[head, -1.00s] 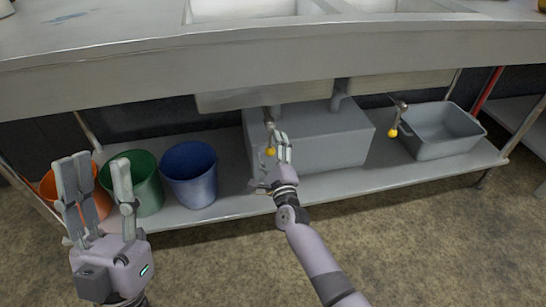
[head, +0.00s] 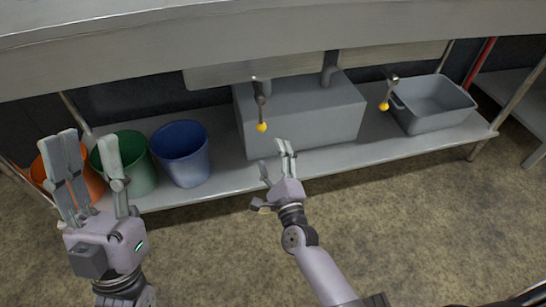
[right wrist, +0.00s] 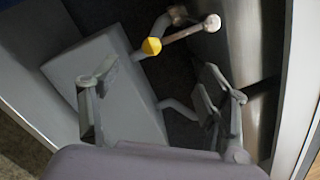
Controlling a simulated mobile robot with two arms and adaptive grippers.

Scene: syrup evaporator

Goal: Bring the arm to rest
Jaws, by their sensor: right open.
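My right gripper (head: 275,158) is open and empty in the head view, in front of the lower shelf's edge and below the left yellow-knobbed lever (head: 262,127). It touches nothing that I can see. In the right wrist view its fingers (right wrist: 163,90) stand wide apart, with the yellow knob (right wrist: 152,46) beyond them and clear of them. My left gripper (head: 93,165) is at the left of the head view, fingers up and spread, with nothing between them. It overlaps the orange and green buckets in the picture.
A steel sink counter (head: 200,40) spans the top. On the shelf below stand an orange bucket (head: 38,172), a green bucket (head: 140,175), a blue bucket (head: 182,155), a grey box (head: 310,120) and a grey tub (head: 440,122). A second lever (head: 386,92) hangs at right. The floor in front is clear.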

